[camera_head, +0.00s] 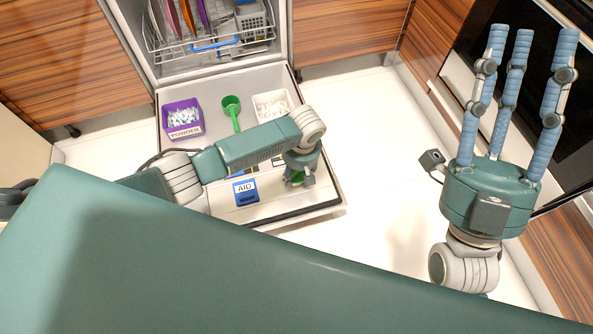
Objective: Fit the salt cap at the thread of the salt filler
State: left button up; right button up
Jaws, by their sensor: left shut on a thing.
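My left gripper (298,181) is low over the open dishwasher door (320,203), near its right side. It is shut on a small green thing, which looks like the salt cap (296,177) and is mostly covered by the fingers. The salt filler and its thread cannot be made out; the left hand and forearm cover that part of the door. Whether the cap touches anything below it cannot be told. My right gripper (523,40) is at the right with its three long blue fingers stretched upward, open and empty.
On the door stand a purple powder box (181,118), a green scoop (234,108), a white box with pale grains (271,104) and a blue AID container (245,191). A rack with plates (205,45) is behind. White floor (385,150) is clear between door and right hand.

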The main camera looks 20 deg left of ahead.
pick_arm(q)
jog(key=shift+p, duration=0.3)
pick_arm(e)
jog(key=shift+w+a+f+g+h, duration=0.2)
jog(key=shift+w+f+g, duration=0.35)
jog(key=shift+w+f, duration=0.4)
jog(key=shift+w+a+f+g+h, duration=0.1)
jog(key=shift+w+f+g+h, duration=0.2)
jog(key=shift+w+f+g, duration=0.45)
jog(key=shift+w, duration=0.25)
pick_arm(q)
jog(key=shift+f, duration=0.1)
pick_arm(e)
jog(key=shift+s, duration=0.1)
pick_arm(q)
jog(key=shift+f, duration=0.35)
pick_arm(e)
jog(key=shift+s+d+r+t+y, duration=0.1)
jog(key=shift+s+r+t+y, duration=0.2)
jog(key=shift+s+r+t, duration=0.5)
jog(key=shift+s+r, duration=0.1)
jog(key=shift+r, duration=0.05)
pick_arm(q)
jog(key=shift+f, duration=0.15)
pick_arm(e)
jog(key=shift+s+r, duration=0.15)
jog(key=shift+s, duration=0.05)
jog(key=shift+s, duration=0.1)
